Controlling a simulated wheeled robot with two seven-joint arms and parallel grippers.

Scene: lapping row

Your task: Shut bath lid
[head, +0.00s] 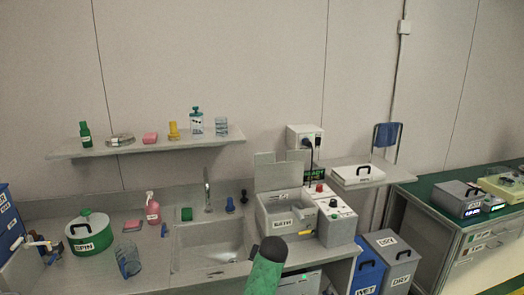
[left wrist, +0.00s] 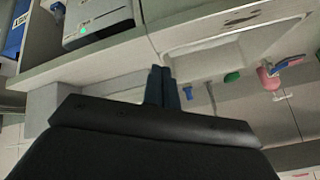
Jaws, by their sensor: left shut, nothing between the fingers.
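The bath (head: 285,216) is a grey box with a label on its front, on the counter to the right of the sink. Its grey lid (head: 279,172) stands raised behind the opening, so the bath is open. My left gripper (left wrist: 163,87) is shut and empty in the left wrist view, with its two dark fingers together. In the head view a dark-capped green part of my arm rises in front of the bath, and I cannot make out fingers there. A grey block at the left of the wrist view may be part of the bath. My right gripper is not in view.
A control box (head: 334,213) with a red knob adjoins the bath on the right. The sink (head: 208,248) and its tap (head: 207,190) are to the left, with a blue plunger-like item (head: 230,205) between. A shelf (head: 150,145) hangs above; blue and grey bins stand below right.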

